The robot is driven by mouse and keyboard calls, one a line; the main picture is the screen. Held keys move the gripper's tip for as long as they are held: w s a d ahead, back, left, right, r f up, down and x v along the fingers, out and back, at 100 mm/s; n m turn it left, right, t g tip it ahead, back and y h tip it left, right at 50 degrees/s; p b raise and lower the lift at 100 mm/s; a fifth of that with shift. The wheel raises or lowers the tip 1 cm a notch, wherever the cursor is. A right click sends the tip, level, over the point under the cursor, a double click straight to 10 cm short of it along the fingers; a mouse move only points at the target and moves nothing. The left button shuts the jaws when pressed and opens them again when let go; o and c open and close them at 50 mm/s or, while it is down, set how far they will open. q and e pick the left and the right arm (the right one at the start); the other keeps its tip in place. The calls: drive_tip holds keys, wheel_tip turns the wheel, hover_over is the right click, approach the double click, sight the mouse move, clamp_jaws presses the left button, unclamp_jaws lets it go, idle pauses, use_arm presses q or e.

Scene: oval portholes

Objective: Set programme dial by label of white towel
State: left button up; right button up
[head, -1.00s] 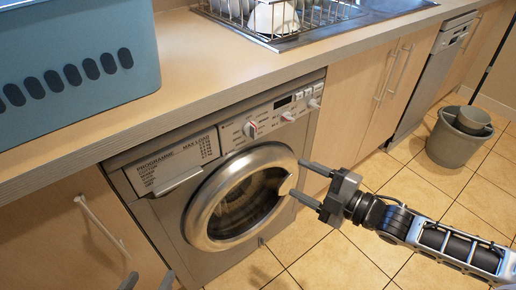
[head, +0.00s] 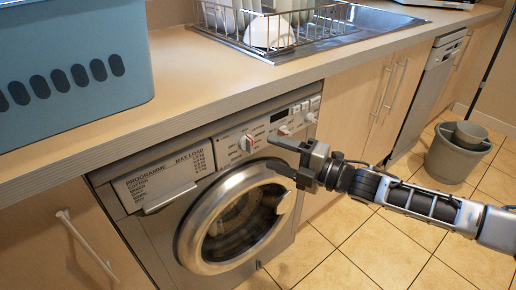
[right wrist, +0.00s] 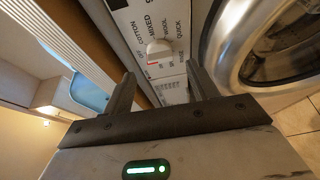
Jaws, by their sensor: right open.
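The programme dial (head: 247,143) is a white knob with a red mark on the washing machine's front panel. It also shows in the right wrist view (right wrist: 159,48), ringed by words including COTTON, MIXED, WOOL and QUICK. Its red mark is at the knob's lower left there. My right gripper (head: 271,153) is open and empty, in front of the panel just right of the dial. In the right wrist view its fingers (right wrist: 161,82) point toward the dial, apart from it. No white towel or towel label shows. My left gripper is out of view.
The washing machine door (head: 238,222) is a closed round porthole below the panel. A programme and load chart (head: 165,180) is left of the dial. A blue basket (head: 75,65) stands on the worktop (head: 200,85). A grey bucket (head: 455,155) stands on the floor at right.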

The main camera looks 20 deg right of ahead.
sight(249, 145)
drive_tip(key=x, duration=0.5)
drive_tip(key=shift+w+a, duration=0.15)
drive_tip(key=c, duration=1)
